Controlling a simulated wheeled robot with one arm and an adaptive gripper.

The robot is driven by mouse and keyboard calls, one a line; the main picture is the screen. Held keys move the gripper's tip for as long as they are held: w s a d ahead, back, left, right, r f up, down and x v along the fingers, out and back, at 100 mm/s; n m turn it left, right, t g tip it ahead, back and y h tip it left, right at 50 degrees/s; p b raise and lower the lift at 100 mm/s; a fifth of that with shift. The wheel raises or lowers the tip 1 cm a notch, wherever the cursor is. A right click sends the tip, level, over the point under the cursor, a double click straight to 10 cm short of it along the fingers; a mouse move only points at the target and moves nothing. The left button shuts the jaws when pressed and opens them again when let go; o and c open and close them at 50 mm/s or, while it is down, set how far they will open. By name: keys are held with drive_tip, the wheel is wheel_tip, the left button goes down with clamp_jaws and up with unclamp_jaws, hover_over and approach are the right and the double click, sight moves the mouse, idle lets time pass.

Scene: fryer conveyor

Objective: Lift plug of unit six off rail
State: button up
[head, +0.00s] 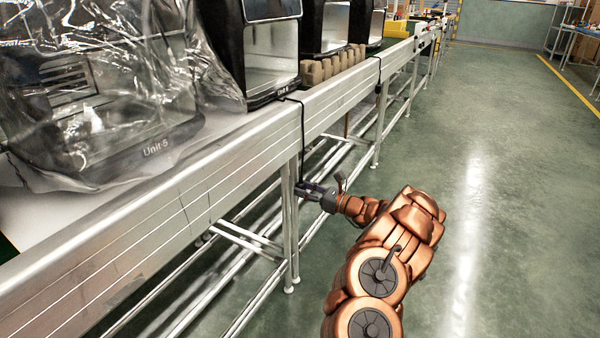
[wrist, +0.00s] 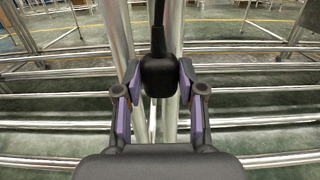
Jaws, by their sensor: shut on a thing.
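The black plug (wrist: 159,76) hangs upright on its black cord (wrist: 158,32) in the wrist view. My gripper (wrist: 160,84) is shut on it, one purple-lined finger on each side. In the head view the cord (head: 302,130) runs from the front of an open black unit (head: 270,55), over the conveyor's side rail (head: 235,150) and down to my gripper (head: 307,190), beside a table leg. That unit's label is too small to read; it stands just beyond the one marked Unit-5. The plug is too small to make out in the head view.
Unit-5 (head: 150,145) is under clear plastic wrap at left. Brown packing pieces (head: 330,65) sit between the units farther along. Another cord (head: 378,75) hangs over the rail there. Metal legs (head: 293,230) and low crossbars stand close to my gripper. The green floor at right is clear.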

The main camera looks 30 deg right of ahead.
sight(296, 178)
drive_tip(key=shift+c, duration=1)
drive_tip(key=shift+r, duration=0.15)
drive_tip(key=shift+r+p, duration=1)
drive_tip(key=shift+r, duration=0.35)
